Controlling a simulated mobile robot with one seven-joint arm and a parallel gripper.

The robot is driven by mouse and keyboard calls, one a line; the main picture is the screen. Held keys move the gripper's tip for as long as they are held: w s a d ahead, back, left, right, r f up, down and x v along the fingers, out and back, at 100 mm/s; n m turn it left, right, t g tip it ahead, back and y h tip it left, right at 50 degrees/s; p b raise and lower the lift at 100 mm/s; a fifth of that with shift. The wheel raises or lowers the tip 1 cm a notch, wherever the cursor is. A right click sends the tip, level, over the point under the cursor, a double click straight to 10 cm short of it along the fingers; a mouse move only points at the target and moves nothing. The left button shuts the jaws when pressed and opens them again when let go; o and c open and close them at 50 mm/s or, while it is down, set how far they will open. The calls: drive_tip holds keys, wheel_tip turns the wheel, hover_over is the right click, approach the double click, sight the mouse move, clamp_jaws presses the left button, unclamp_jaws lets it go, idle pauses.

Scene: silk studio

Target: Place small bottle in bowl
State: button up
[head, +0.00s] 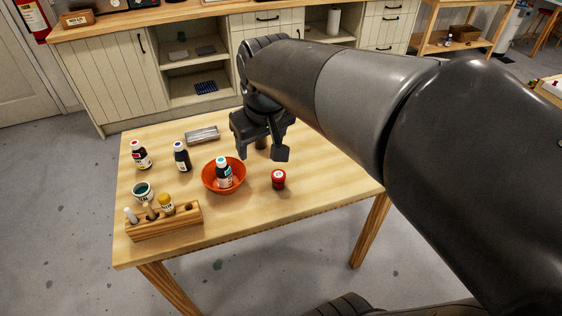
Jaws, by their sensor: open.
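An orange bowl (208,186) stands on the wooden table.
On the table (310,190) are a red jar (278,180), two dark bottles (141,155) (181,157), a metal tin (202,134), a teal-topped jar (143,192) and a wooden rack (160,224) holding small bottles. The table's right side is clear.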

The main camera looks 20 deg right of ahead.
drive_tip(key=s+d+f+m+t, duration=0.1)
drive_tip(key=s+d+m+t, duration=0.1)
drive_tip(key=s, duration=0.9)
drive_tip(key=shift+d+f+m, duration=0.15)
drive_tip(key=shift+f+m, duration=0.1)
drive_tip(key=shift+m, duration=0.05)
